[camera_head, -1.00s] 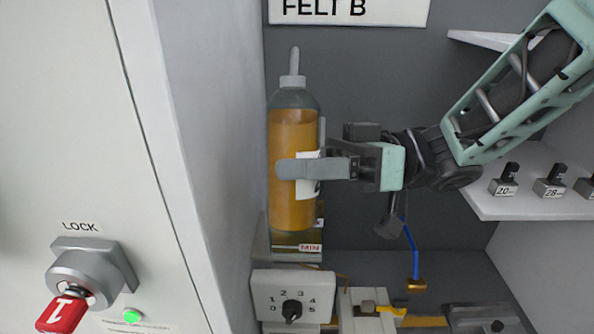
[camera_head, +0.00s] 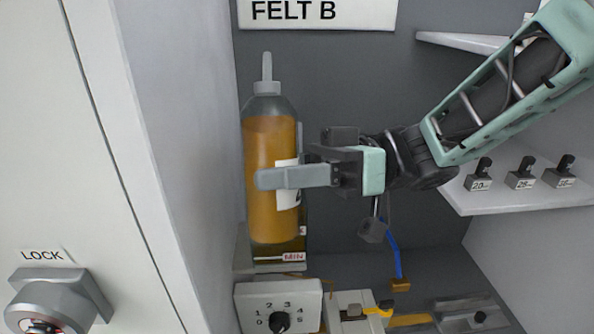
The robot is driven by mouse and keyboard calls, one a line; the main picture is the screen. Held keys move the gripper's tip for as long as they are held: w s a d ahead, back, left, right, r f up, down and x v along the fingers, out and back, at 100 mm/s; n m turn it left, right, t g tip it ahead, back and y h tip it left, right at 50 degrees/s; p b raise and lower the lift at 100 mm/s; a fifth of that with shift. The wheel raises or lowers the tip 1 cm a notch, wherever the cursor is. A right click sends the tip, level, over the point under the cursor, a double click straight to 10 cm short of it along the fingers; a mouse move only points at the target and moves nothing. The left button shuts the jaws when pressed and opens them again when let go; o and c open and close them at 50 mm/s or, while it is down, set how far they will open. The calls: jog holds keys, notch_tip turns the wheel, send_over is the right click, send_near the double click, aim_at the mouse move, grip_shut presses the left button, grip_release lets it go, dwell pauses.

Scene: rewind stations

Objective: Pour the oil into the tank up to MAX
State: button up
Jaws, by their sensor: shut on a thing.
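A clear bottle of amber oil (camera_head: 270,140) with a grey nozzle stands upright in my gripper (camera_head: 275,178), which is shut on its middle. The bottle is nearly full. Behind and below it, the tank (camera_head: 280,262) shows only its lower part and right edge, with a red MIN label (camera_head: 293,257) near its bottom. The bottle hides most of the tank, so its MAX mark and opening cannot be seen.
A dial box (camera_head: 278,308) numbered 0 to 5 sits below the tank. A cabinet with a LOCK switch (camera_head: 55,300) is at left. A shelf (camera_head: 510,195) at right holds small labelled weights. A FELT B sign (camera_head: 318,12) is above.

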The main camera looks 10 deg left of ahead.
jog(key=shift+r, duration=0.1)
jog(key=shift+s+d+r+m+p, duration=0.1)
jog(key=shift+s+d+m+p, duration=0.15)
jog(key=shift+s+m+p, duration=0.45)
jog(key=shift+s+d+m+y+p, duration=0.15)
jog(key=shift+s+m+y+p, duration=0.2)
jog(key=shift+m, duration=0.4)
jog(key=shift+s+d+m+y+p, duration=0.1)
jog(key=shift+s+m+y+p, duration=0.25)
jog(key=shift+m, duration=0.4)
jog(key=shift+s, duration=0.1)
